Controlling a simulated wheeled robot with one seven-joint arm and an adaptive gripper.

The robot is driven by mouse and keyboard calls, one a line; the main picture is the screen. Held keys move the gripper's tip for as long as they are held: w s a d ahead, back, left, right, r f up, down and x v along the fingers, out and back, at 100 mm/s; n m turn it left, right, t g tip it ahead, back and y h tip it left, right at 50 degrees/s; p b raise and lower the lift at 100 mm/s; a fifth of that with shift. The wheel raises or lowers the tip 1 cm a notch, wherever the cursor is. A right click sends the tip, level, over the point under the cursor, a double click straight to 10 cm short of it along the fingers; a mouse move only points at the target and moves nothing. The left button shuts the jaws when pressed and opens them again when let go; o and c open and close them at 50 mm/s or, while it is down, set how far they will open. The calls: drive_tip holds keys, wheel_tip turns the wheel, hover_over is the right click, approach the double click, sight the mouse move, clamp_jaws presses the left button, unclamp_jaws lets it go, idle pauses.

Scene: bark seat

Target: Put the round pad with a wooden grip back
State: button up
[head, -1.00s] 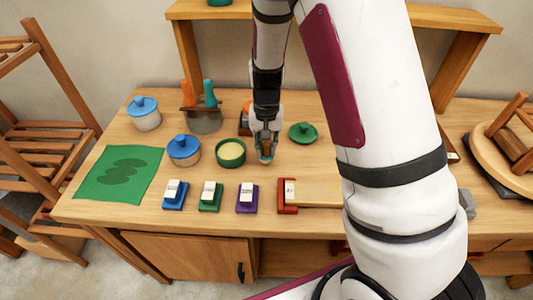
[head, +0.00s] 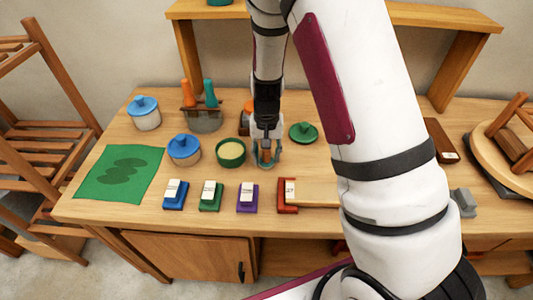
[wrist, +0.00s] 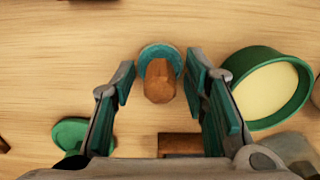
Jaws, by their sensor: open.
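The round pad (wrist: 176,56) is a small teal disc with an upright brown wooden grip (wrist: 160,82) in the wrist view. It rests on the wooden bench top. My gripper (wrist: 160,88) is open, with one finger on each side of the grip and a gap showing on both sides. In the head view my gripper (head: 267,157) points down at the bench, just right of a green pot (head: 230,153) with pale contents. The pad is mostly hidden by the fingers there.
A dark green lid (head: 303,132) lies right of my gripper, with the green pot close on the left. Several coloured blocks with white labels, one a purple block (head: 247,198), line the bench front. A blue-lidded jar (head: 184,150) and a green mat (head: 118,174) are further left.

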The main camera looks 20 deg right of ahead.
sight(267, 151)
wheel_tip(267, 151, up, 12)
drive_tip(key=s+r+n+t+y, duration=0.1)
drive_tip(key=s+r+n+t, duration=0.15)
drive_tip(key=s+r, duration=1.05)
drive_tip(key=s+r+n+t+h, duration=0.1)
drive_tip(key=s+r+n+t, duration=0.1)
drive_tip(key=s+r, duration=0.4)
drive_tip(key=s, duration=0.4)
drive_tip(key=shift+s+t, duration=0.2)
drive_tip(key=shift+t, duration=0.15)
drive_tip(key=shift+d, duration=0.15)
